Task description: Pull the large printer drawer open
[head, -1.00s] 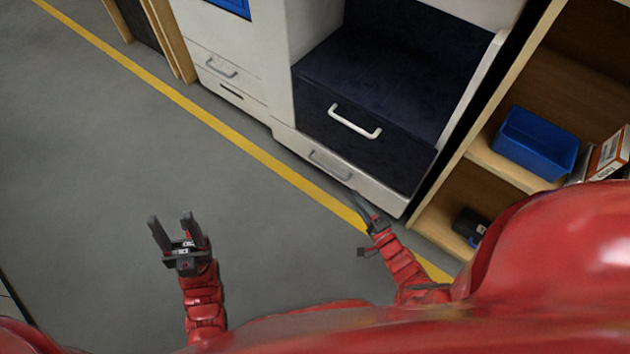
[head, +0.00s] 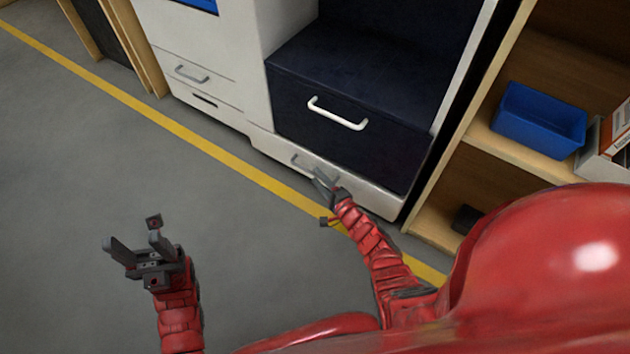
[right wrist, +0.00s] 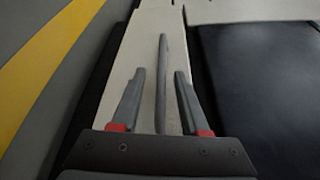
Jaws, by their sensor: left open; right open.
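The printer (head: 255,100) stands at the top centre of the head view. Its large dark blue drawer front (head: 370,145) carries a white bar handle (head: 338,113). Below is a wide, low white drawer (head: 370,190) with a grey bar handle (head: 302,161); it looks closed. My right gripper (head: 321,176) is open at this lower handle and partly covers it. In the right wrist view, the handle bar (right wrist: 162,70) runs between the two open fingers (right wrist: 160,76). Whether either finger touches it I cannot tell. My left gripper (head: 132,236) is open and empty over the floor.
A white cabinet section with a smaller handled drawer (head: 190,73) adjoins at left. A wooden shelf (head: 510,150) with a blue bin (head: 540,120) stands close on the right. A yellow floor line (head: 220,155) runs before the printer. The grey floor (head: 70,150) at left is clear.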

